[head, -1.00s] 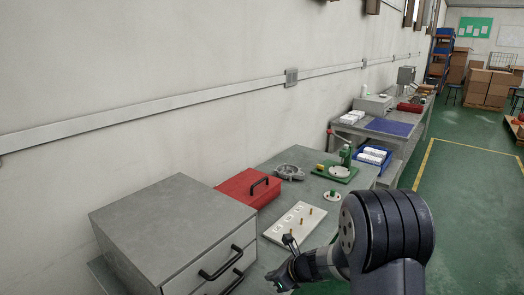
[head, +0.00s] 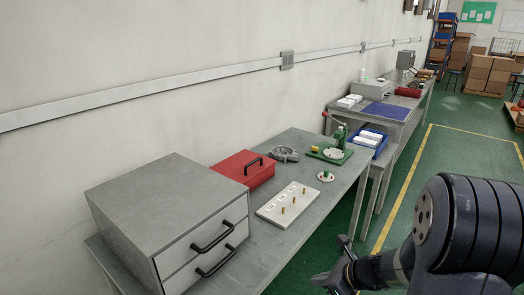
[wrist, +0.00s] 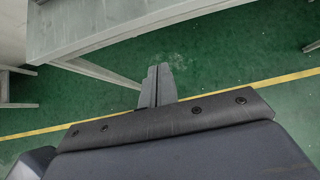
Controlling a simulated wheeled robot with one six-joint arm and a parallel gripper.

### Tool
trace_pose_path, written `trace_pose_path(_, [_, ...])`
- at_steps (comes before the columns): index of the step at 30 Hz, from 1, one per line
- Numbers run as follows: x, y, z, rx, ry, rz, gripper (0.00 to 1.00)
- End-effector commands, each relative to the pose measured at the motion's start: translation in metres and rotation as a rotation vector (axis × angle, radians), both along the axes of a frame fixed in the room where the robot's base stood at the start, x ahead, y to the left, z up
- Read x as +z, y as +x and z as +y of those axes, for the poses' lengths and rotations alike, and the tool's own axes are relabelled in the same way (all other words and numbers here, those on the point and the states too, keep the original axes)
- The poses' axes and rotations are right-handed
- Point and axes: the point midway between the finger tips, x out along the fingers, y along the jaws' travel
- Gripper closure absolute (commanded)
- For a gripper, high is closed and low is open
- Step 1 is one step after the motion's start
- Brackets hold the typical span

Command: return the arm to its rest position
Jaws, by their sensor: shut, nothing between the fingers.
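My gripper (head: 328,279) is at the lower right of the head view, off the front edge of the workbench (head: 330,198) and over the green floor. In the wrist view my gripper (wrist: 159,68) points at the floor, its two fingers together with nothing between them. My dark arm is folded at the right of the head view and covers part of the floor. The gripper touches nothing that I can see.
On the bench stand a grey drawer cabinet (head: 165,200), a red toolbox (head: 243,170), a white board with brass pegs (head: 287,203) and a green fixture (head: 330,153). A blue bin (head: 369,143) sits beyond. The floor (head: 440,150) right of the bench is clear, with a yellow line.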

Motion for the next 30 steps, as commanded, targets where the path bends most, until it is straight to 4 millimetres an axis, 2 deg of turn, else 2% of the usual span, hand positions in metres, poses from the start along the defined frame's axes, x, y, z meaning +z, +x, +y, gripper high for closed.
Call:
trace_pose_path(6, [0.029,-0.016,-0.022,-0.004,-0.002,-0.003,1.00])
trace_pose_path(12, [0.043,-0.025,-0.033,-0.002,0.000,-0.001,1.00])
trace_pose_path(25, [0.046,-0.028,-0.035,0.000,0.000,0.000,1.00])
trace_pose_path(30, [0.049,-0.031,-0.030,0.016,-0.006,0.003,1.00])
